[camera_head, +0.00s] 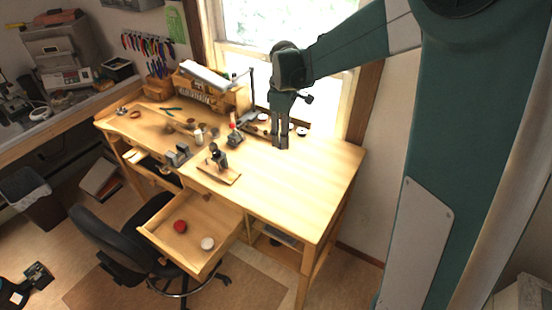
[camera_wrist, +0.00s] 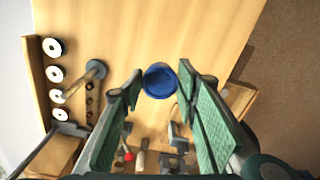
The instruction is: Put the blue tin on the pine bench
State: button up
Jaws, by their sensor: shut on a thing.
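The blue tin (camera_wrist: 160,81) is round and shows in the wrist view between the tips of my gripper (camera_wrist: 158,84). My gripper is shut on it. In the head view my gripper (camera_head: 281,144) points down over the back part of the pine bench (camera_head: 290,185); the tin cannot be made out there. The bench top also shows in the wrist view (camera_wrist: 140,35) as pale wood. I cannot tell whether the tin touches the bench top or hangs above it.
An open drawer (camera_head: 160,228) at the bench front holds a red tin (camera_head: 180,226) and a white tin (camera_head: 207,243). A small vise on a board (camera_head: 218,168) and other tools crowd the bench's left half. Its right half is clear. A black chair (camera_head: 115,240) stands in front.

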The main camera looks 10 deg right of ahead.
jog(key=d+f+p, duration=0.1)
jog(key=d+f, duration=0.4)
jog(key=shift+s+d+m, duration=0.2)
jog(key=shift+s+m, duration=0.1)
jog(key=shift+s, duration=0.1)
jog(key=shift+f, duration=2.9)
jog(key=shift+f, duration=2.05)
jog(key=shift+f, duration=0.15)
